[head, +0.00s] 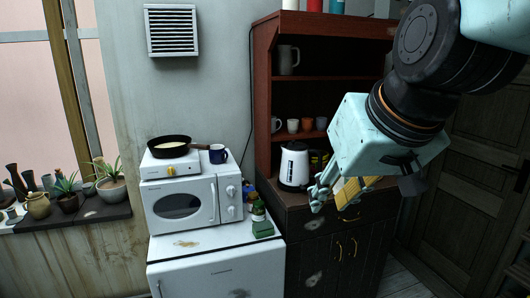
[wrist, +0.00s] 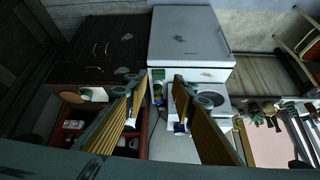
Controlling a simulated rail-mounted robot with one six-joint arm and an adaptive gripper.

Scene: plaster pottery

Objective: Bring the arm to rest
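My gripper (head: 333,190) hangs from my pale blue arm at the right of the head view. It is in front of the dark cabinet and just right of the white kettle (head: 294,166). In the wrist view my gripper (wrist: 160,84) shows two yellow-ribbed fingers standing well apart. Nothing is held between them. The gripper looks clear of the furniture, but its exact distance from the cabinet cannot be told.
The cabinet (head: 262,95) holds mugs on its shelves. Left of it, a microwave (head: 180,202) stands on a white fridge (head: 222,270), with a hot plate (head: 167,168) and pan (head: 170,146) on top. Potted plants (head: 110,188) line the windowsill. A dark door (head: 470,170) is at right.

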